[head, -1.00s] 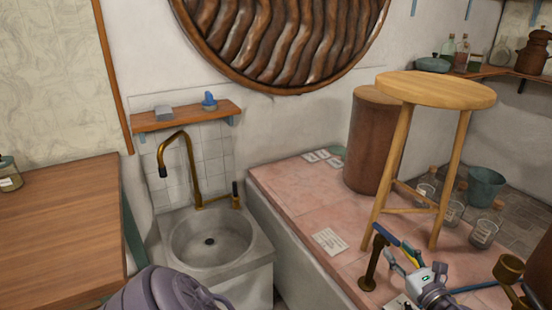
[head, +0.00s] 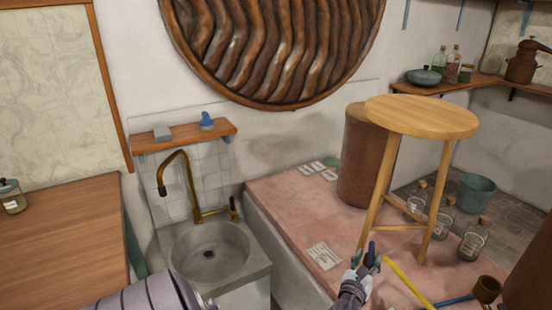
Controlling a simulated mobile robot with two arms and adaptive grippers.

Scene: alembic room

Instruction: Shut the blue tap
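My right gripper is not in view.
A yellow bar (head: 408,283), a blue bar (head: 455,299) and a brass cup-like part (head: 487,289) lie just right of the gripper. A wooden stool (head: 421,117) stands behind on the pink ledge (head: 285,205). A sink (head: 210,255) is at left.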

